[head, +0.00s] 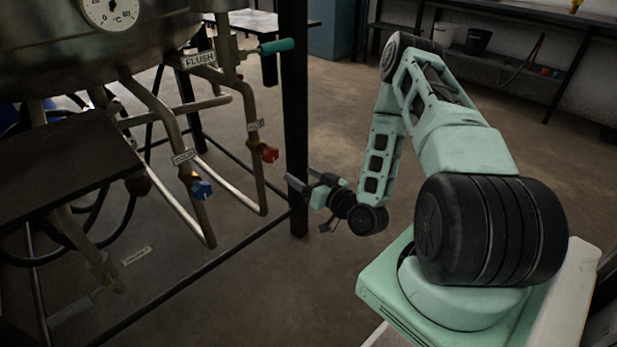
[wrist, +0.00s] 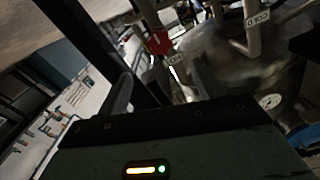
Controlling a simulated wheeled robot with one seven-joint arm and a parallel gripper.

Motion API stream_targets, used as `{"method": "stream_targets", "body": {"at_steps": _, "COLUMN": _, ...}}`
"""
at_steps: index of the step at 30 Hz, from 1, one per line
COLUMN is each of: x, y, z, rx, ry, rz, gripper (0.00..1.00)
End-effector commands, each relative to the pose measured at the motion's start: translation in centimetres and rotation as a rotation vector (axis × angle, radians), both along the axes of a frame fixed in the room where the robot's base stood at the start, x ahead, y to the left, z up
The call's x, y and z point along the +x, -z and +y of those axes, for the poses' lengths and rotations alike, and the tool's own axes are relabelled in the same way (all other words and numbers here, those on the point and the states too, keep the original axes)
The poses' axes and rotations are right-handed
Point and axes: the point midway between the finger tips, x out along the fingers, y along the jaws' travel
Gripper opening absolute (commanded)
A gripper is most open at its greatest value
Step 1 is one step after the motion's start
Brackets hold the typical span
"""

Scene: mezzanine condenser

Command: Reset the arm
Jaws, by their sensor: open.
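My gripper (head: 304,184) is open and empty at the end of my folded arm, in the middle of the head view. It appears close to the black frame post, with no clear contact. To its left on the pipes are a red valve handle (head: 269,153) under a HOT label and a blue valve handle (head: 202,189) near a COLD label. In the wrist view, a dark finger (wrist: 122,95) shows at left, and the red valve handle (wrist: 158,42) is beyond the gripper. The tips are hard to make out there.
A steel vessel (head: 95,50) with a dial gauge (head: 110,12) fills the upper left. A teal-handled valve (head: 276,46) is by the FLUSH label. The black post (head: 295,110) and low rail stand beside my arm. Open floor (head: 330,95) lies behind; a shelf (head: 500,62) with buckets is at the back.

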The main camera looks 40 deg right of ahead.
Motion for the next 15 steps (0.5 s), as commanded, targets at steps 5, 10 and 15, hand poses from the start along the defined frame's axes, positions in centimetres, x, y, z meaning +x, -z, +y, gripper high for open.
{"method": "stream_targets", "body": {"at_steps": 5, "x": -1.32, "y": -0.04, "z": -0.06, "rx": 0.000, "ry": 0.001, "rz": 0.000, "gripper": 0.67}}
{"method": "stream_targets", "body": {"at_steps": 10, "x": -1.48, "y": -0.04, "z": -0.08, "rx": -0.001, "ry": 0.001, "rz": -0.001, "gripper": 0.67}}
{"method": "stream_targets", "body": {"at_steps": 15, "x": -1.46, "y": -0.03, "z": -0.08, "rx": -0.001, "ry": 0.001, "rz": -0.001, "gripper": 0.67}}
